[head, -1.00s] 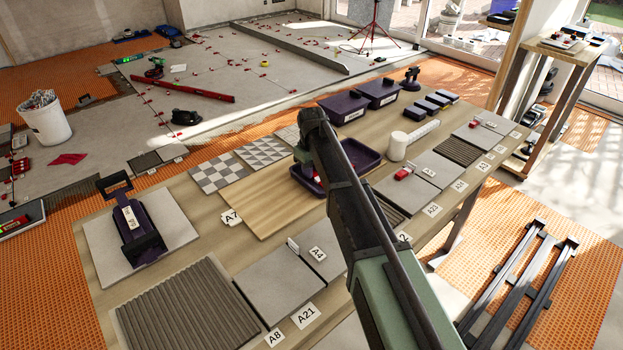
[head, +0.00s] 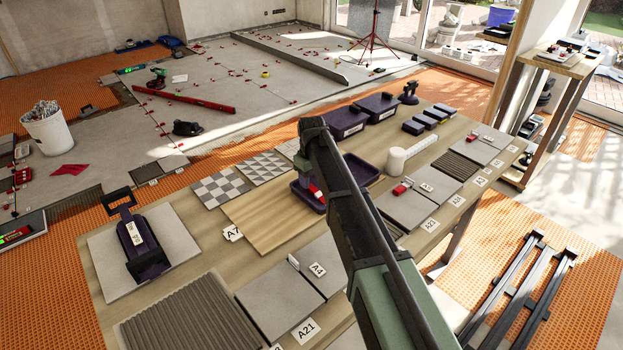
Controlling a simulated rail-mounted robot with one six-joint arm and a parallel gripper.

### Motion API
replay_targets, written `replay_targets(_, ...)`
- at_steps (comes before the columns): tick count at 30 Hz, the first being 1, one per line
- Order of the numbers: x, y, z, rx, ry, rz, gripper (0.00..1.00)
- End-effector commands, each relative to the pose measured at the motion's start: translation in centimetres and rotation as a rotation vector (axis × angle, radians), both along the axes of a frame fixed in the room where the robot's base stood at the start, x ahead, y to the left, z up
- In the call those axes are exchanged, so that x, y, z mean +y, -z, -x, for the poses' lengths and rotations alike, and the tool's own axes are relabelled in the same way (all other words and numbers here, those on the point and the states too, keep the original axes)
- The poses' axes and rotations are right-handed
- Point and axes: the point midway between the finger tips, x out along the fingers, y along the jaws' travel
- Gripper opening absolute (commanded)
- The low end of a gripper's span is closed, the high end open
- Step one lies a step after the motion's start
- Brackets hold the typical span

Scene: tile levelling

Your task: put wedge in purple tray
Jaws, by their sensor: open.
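The purple tray (head: 363,169) sits on the wooden table, partly hidden behind my arm. A red wedge (head: 318,194) shows at the tray's near left part, beside my arm. It appears to be inside the tray, but whether it rests on the tray floor is hard to tell. My gripper (head: 305,182) is open and points down over the tray's left part, close to the wedge. My arm hides much of the fingers. Another red wedge (head: 402,187) lies on a grey tile to the right, and one more (head: 474,138) on a farther tile.
A white mallet (head: 397,160) lies right of the tray. Lidded purple boxes (head: 345,121) stand behind it. A wooden board (head: 262,217) lies to its left. A purple-handled tool (head: 140,242) stands on a tile at far left. Grey tiles (head: 280,302) fill the near edge.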

Motion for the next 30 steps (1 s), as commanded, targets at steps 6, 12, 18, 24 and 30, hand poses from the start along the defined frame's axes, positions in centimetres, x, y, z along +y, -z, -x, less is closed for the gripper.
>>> replay_targets(6, 0.0, -7.3, 0.0, 0.0, 0.0, 0.0, 0.47)
replay_targets(12, 0.0, -9.7, 0.0, 0.001, 0.0, 0.001, 0.47)
replay_targets(18, -1.2, -9.4, 2.9, 0.001, 0.043, 0.001, 0.47)
replay_targets(24, -7.4, -9.4, 20.6, 0.001, 0.372, 0.0, 0.47)
replay_targets(30, -10.0, -9.4, 30.8, 0.001, 0.607, 0.0, 0.47)
